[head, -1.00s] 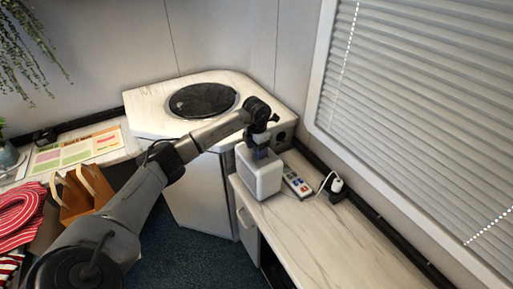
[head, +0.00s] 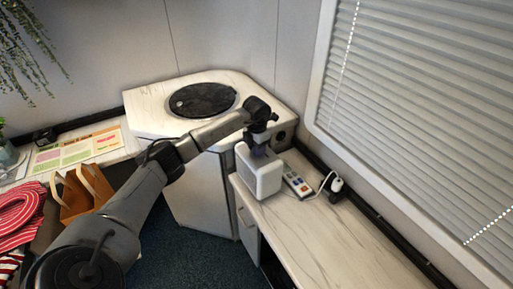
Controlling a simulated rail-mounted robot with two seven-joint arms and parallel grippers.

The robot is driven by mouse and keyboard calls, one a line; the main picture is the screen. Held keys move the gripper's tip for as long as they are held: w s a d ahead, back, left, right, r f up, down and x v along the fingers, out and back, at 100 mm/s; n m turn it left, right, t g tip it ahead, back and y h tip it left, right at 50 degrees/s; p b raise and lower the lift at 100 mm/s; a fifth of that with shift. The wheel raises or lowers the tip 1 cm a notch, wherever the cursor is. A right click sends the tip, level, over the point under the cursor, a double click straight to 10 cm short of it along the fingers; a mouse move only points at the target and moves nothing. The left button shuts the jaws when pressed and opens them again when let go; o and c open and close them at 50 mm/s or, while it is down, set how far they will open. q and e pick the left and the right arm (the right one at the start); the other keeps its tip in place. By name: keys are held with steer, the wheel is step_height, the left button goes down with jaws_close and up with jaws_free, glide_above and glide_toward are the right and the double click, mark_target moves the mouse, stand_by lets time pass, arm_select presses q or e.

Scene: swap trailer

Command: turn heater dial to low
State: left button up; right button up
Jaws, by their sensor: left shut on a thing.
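The heater is a small white box (head: 268,180) standing on the pale marbled counter. My left gripper (head: 259,150) points down onto the top of the heater from above. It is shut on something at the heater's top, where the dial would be. The dial itself is hidden by the gripper, so its setting cannot be read. My right gripper is not in view.
A remote-like strip with coloured buttons (head: 297,183) and a white plug with a cord (head: 337,185) lie right of the heater. A corner unit with a round black top (head: 203,100) stands behind. The counter (head: 330,232) is clear toward the front right.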

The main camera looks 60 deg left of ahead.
arm_select(q)
steer(key=n+p, duration=0.1)
steer(key=n, duration=0.5)
steer(key=shift+r, duration=0.1)
steer(key=shift+n+p, duration=0.65)
steer(key=shift+n, duration=1.55)
steer(key=o, duration=0.9)
steer(key=shift+o, duration=0.2)
